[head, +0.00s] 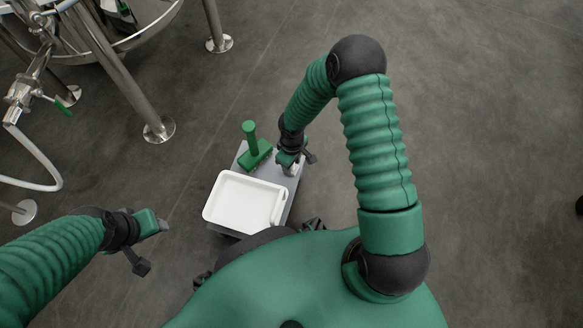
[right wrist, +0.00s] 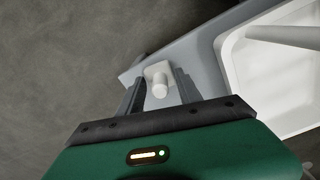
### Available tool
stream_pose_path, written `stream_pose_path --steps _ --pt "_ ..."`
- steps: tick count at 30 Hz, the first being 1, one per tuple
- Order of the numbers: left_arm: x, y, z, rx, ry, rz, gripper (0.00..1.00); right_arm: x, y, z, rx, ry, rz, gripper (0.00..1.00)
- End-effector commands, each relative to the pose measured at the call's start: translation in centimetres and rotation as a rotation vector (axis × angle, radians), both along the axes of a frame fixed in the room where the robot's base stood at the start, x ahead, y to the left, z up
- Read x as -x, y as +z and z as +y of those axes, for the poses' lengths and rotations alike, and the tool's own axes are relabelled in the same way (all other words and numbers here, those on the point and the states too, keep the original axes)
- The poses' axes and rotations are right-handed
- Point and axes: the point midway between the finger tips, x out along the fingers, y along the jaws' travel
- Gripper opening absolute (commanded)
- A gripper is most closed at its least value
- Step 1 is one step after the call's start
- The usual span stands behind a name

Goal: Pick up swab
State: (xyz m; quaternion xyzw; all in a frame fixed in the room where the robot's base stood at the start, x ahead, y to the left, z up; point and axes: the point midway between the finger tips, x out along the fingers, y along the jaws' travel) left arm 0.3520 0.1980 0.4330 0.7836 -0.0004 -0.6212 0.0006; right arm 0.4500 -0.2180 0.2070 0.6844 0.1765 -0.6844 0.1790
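A small white piece with a round stub (right wrist: 159,82), which looks like the swab, stands on the grey platform in the right wrist view. It also shows as a pale spot under my right gripper in the head view (head: 290,170). My right gripper (right wrist: 160,90) points down with its two dark fingers on either side of the white piece. The fingers look apart, with a gap beside it. My left gripper (head: 160,226) is off to the left above the floor, away from the platform. Its fingers are too small to tell open or shut.
A white tray (head: 238,198) sits on the grey platform (right wrist: 190,48), with a white rod (right wrist: 285,35) at its side. A green-handled tool (head: 251,145) stands behind the tray. Steel tank legs (head: 113,75) stand at upper left.

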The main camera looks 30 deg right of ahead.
Motion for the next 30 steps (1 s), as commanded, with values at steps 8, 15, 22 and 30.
stream_pose_path --steps 8,15,22,30 --pt "0.0 0.0 0.0 0.000 0.000 0.000 0.48 0.0 0.0 0.0 0.000 -0.001 0.001 0.02" --pt "0.0 1.1 0.0 0.000 0.000 0.000 0.48 0.0 1.4 -0.1 0.000 -0.001 0.001 0.02" --pt "0.0 5.6 0.0 0.000 0.000 0.000 0.48 0.0 7.4 0.0 0.002 -0.001 -0.001 0.02" --pt "0.0 7.2 0.0 0.000 0.000 0.000 0.48 0.0 10.1 0.0 0.000 -0.001 0.001 0.02"
